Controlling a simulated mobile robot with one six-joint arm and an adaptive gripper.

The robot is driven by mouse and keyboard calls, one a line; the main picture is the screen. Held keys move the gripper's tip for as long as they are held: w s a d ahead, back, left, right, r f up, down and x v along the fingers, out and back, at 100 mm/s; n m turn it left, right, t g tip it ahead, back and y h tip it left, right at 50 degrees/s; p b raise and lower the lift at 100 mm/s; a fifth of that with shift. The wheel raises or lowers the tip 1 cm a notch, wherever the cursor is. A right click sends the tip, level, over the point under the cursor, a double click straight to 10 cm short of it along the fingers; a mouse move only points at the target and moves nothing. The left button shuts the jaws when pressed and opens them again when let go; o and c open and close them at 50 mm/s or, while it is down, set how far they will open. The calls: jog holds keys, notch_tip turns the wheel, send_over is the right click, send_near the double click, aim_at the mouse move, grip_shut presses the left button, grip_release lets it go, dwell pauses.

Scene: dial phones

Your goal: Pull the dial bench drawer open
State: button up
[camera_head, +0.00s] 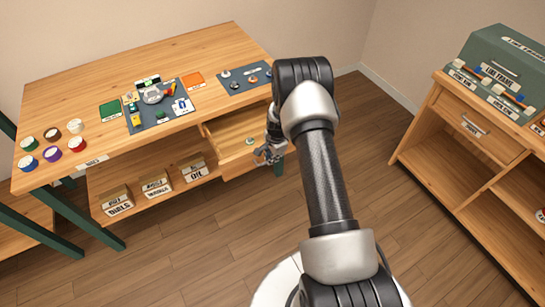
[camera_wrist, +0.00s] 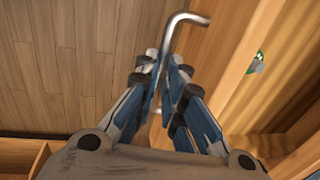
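The dial bench drawer (camera_head: 238,166) is partly pulled out from under the right part of the bench top, and its inside shows. A small green-and-white item lies in it (camera_head: 250,141); it also shows at the right of the wrist view (camera_wrist: 257,62). My gripper (camera_head: 266,154) is at the drawer's front. In the wrist view, a bent metal bar handle (camera_wrist: 188,17) runs between the fingers of my gripper (camera_wrist: 167,68), which are close together on either side of it. The fingers look shut on it. My arm and gripper hide part of the drawer front.
The bench top (camera_head: 90,83) carries a grey mat with small parts, a second mat (camera_head: 236,90) and several coloured dials at the left. Labelled boxes (camera_head: 157,187) stand on the shelf below. A wooden cabinet (camera_head: 450,160) stands at the right. Floor (camera_head: 180,255) in front is clear.

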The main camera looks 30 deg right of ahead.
jog(key=shift+o, duration=0.9)
notch_tip(320, 180, up, 12)
jog(key=s, duration=0.2)
jog(key=shift+s+f, duration=0.1)
